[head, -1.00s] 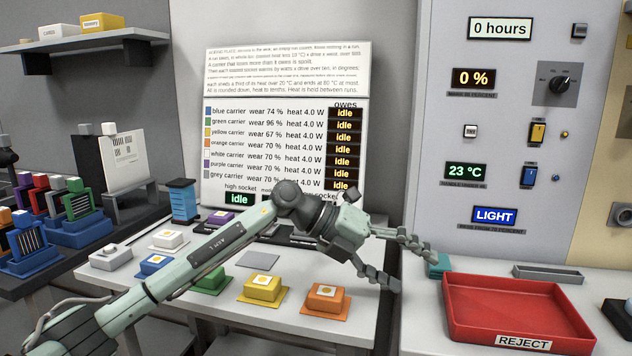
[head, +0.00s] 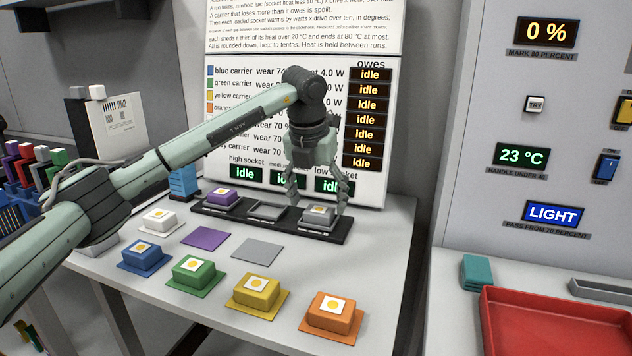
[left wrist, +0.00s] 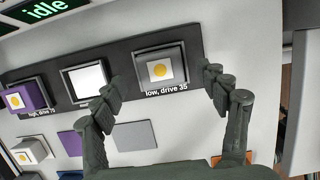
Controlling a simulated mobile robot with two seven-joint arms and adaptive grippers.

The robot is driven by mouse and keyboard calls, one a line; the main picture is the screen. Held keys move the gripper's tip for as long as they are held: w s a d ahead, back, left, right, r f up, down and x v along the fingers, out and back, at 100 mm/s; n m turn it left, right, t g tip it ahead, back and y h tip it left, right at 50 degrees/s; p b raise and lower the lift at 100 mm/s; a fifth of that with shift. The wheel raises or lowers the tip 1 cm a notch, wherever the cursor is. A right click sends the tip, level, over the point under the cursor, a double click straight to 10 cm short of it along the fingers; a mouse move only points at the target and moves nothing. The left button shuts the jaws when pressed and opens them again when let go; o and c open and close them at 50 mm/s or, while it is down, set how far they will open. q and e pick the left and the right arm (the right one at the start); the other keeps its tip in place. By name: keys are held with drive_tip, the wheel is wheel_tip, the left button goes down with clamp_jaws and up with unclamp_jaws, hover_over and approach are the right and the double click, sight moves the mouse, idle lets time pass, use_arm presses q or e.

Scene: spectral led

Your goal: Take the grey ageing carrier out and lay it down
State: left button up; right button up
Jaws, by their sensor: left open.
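The grey carrier (head: 318,214), with a white top patch and yellow dot, sits in the low socket at the right end of the black socket strip (head: 338,239). It also shows in the left wrist view (left wrist: 160,70), above the label "low, drive 35". My left gripper (head: 318,205) points down just above it. Its fingers are open, one on each side of the carrier in the left wrist view (left wrist: 158,82), and I cannot tell whether they touch it. A bare grey pad (head: 258,251) lies in front of the strip. My right gripper is not in view.
The purple carrier (head: 220,197) sits in the high socket; the middle socket (head: 267,210) is empty. White, blue, green, yellow (head: 256,291) and orange (head: 331,314) carriers stand on pads in front. A red tray (head: 560,330) is at right. The sign board (head: 300,100) stands close behind.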

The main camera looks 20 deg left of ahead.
use_arm(q)
drive_tip(key=shift+x, duration=1)
drive_tip(key=c, duration=1.4)
drive_tip(key=shift+w+r, duration=0.1)
drive_tip(key=shift+r, duration=0.15)
